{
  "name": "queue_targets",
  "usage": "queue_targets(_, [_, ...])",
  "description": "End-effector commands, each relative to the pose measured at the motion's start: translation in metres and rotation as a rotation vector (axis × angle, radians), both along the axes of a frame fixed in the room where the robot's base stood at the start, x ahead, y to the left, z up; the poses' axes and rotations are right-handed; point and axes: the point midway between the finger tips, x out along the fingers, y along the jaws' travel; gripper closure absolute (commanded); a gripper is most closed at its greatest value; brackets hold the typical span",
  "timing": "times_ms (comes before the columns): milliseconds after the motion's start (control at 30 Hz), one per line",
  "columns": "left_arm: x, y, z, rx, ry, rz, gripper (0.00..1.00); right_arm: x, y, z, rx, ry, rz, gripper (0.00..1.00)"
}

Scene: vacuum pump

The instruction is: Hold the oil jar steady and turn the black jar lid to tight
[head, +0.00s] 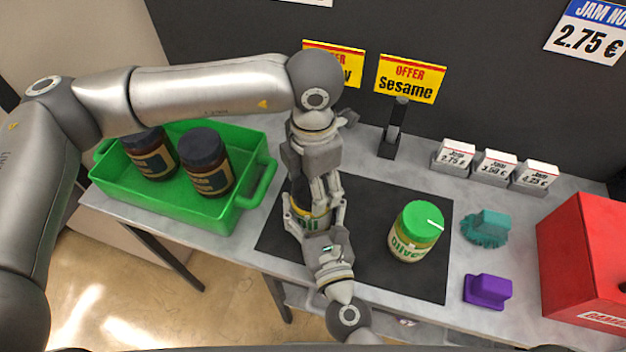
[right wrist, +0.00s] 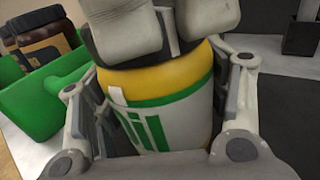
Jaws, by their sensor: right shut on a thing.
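The oil jar (head: 309,223), with yellow oil and a green-and-white label, stands on the black mat (head: 275,233). My right gripper (head: 314,207) is shut around the jar's body; in the right wrist view its fingers flank the jar (right wrist: 178,115) on both sides. The black jar lid (right wrist: 106,48) sits on top of the jar, largely hidden by the fingers of my left gripper (right wrist: 165,25). My left gripper points down over the lid from above. Whether its fingers clamp the lid is not clear.
A green crate (head: 262,187) with two dark jars (head: 206,163) stands at left. A green-lidded jar (head: 416,228) stands on the mat's right. Farther right are a teal brush (head: 486,228), a purple block (head: 487,290) and a red box (head: 590,255). Price blocks (head: 495,168) stand behind.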

Motion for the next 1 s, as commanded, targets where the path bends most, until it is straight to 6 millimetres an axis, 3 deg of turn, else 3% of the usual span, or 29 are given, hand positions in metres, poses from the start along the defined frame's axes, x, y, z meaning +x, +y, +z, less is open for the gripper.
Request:
queue_targets(600, [-0.0011,0.0005,-0.0003,0.004,-0.002,-0.574,0.59,-0.0003,-0.0006,-0.0009,-0.001,0.002,-0.001,0.7])
queue_targets(1000, [-0.0018,0.0009,-0.0004,0.004,-0.002,-0.819,0.59,-0.0002,-0.0007,-0.0009,-0.001,0.002,-0.001,0.7])
